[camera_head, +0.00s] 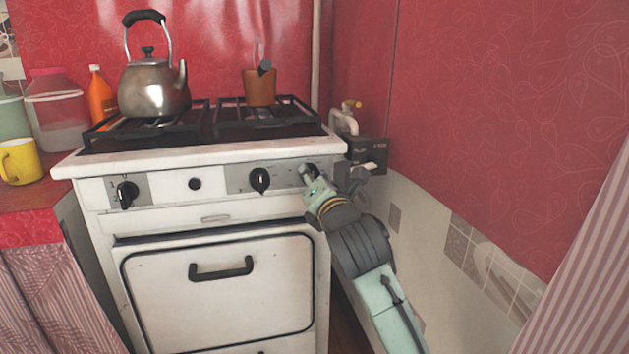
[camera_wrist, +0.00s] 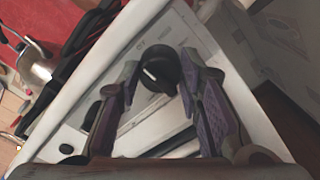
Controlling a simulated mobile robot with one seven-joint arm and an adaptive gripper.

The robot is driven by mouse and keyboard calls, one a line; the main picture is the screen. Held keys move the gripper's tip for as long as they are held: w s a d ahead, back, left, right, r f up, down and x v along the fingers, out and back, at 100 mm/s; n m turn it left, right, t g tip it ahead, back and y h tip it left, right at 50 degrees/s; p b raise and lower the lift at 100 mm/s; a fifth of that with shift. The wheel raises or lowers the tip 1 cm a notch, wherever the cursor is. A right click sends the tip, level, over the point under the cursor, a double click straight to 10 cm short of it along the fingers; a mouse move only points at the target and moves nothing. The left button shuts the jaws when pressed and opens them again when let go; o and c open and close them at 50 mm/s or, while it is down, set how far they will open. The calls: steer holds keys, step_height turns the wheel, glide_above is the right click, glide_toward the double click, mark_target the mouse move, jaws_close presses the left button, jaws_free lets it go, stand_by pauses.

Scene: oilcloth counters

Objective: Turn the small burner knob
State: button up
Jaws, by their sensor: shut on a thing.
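The white stove (camera_head: 90,190) has black knobs along its front panel. The rightmost burner knob (camera_head: 308,169) is partly hidden behind my gripper (camera_head: 313,178) in the head view. In the wrist view this knob (camera_wrist: 156,75) is round and black with a short white mark. It lies between the two fingertips of my gripper (camera_wrist: 161,64), which is shut on it. I cannot tell from the pictures which burner this knob serves. The middle knob (camera_head: 259,180) and the left knob (camera_head: 127,194) stand free of my gripper.
A steel kettle (camera_head: 152,88) and a copper-brown pot (camera_head: 260,88) sit on the black grates. The oven handle (camera_head: 221,268) is below the panel. A pipe with a valve (camera_head: 346,122) and a dark box (camera_head: 368,152) are close to my arm, beside the red wall.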

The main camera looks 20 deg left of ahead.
steer(key=o, duration=1.2)
steer(key=shift+c, duration=0.2)
steer(key=v, duration=1.2)
